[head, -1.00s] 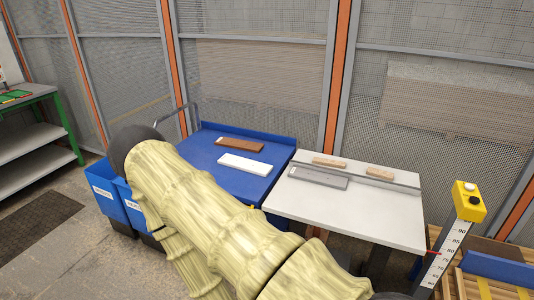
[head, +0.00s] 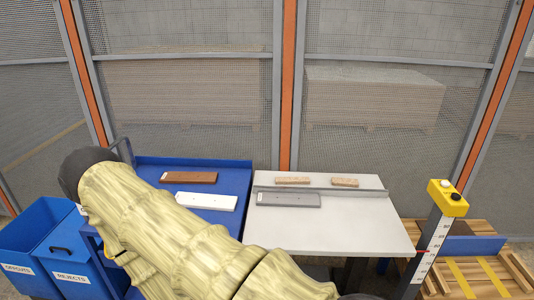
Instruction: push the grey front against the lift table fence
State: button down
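The grey front (head: 289,199) lies flat on the pale grey table (head: 335,235), near its left edge. The fence (head: 360,193) is a low grey rail across that table. The front's long far edge runs along the near side of the fence and looks very close to it. I cannot tell whether they touch. My arm in its yellowish sleeve crosses the lower left of the head view. My gripper is not in view.
A blue table (head: 167,163) on the left bears a brown board (head: 189,178) and a white board (head: 207,201). Two wooden blocks (head: 292,180) (head: 345,182) lie behind the fence. A post with a yellow control box (head: 448,198) stands right. Blue bins (head: 62,246) stand left.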

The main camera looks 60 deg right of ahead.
aim_at(283, 199)
jog(key=z, duration=0.7)
jog(key=i, duration=0.7)
jog(key=z, duration=0.8)
